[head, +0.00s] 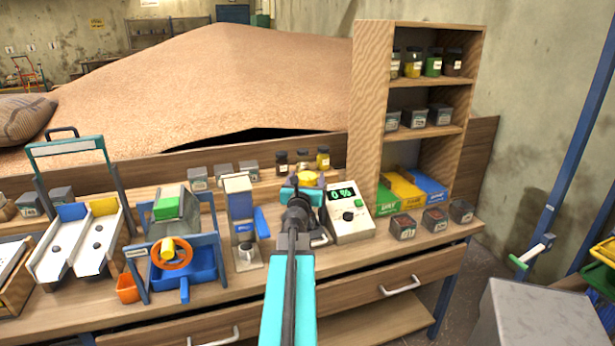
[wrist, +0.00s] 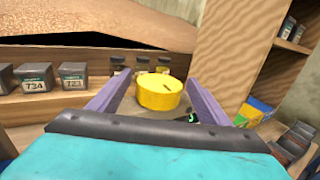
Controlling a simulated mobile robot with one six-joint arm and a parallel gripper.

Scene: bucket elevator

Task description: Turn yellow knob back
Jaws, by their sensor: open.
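In the head view, the yellow knob (head: 307,178) shows partly behind my gripper (head: 303,190). A white meter (head: 347,226) with a green "0 %" display stands just right of my gripper.
Small jars (head: 302,160) stand behind the knob. A wooden shelf (head: 370,110) rises at the back right, with colored boxes and tins at its foot. A blue and white device (head: 241,215) stands to the left. Several labelled tins (wrist: 73,75) stand left in the wrist view.

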